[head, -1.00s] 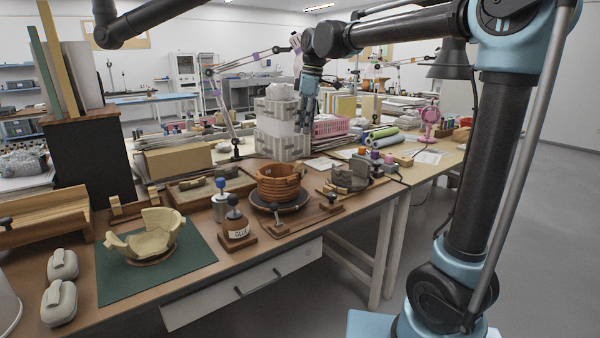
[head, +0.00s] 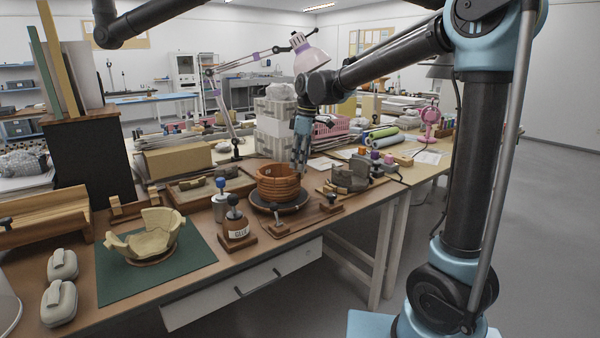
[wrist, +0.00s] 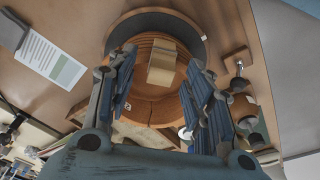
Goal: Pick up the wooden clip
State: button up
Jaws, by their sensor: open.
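The pale wooden clip (wrist: 162,63) appears in the wrist view as a small block at the orange-brown coiled pot (wrist: 150,88). In the head view the pot (head: 279,184) stands on a dark round turntable (head: 280,205); I cannot make out the clip there. My gripper (head: 300,168) points down above the pot's right rear side. In the wrist view my gripper (wrist: 163,70) is open and empty, its blue-grey fingers either side of the clip in the picture. Whether they touch the pot is unclear.
A glue bottle on a wooden base (head: 236,224) stands front left of the pot. A grey sherd vessel (head: 350,177) is at right. A cream broken bowl (head: 150,238) rests on a green mat (head: 190,270).

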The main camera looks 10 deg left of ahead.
jog(key=shift+a+f, duration=0.1)
jog(key=shift+f, duration=0.8)
jog(key=c, duration=0.8)
jog(key=shift+r, duration=0.1)
notch_tip(320, 180, up, 10)
jog(key=shift+f, duration=0.1)
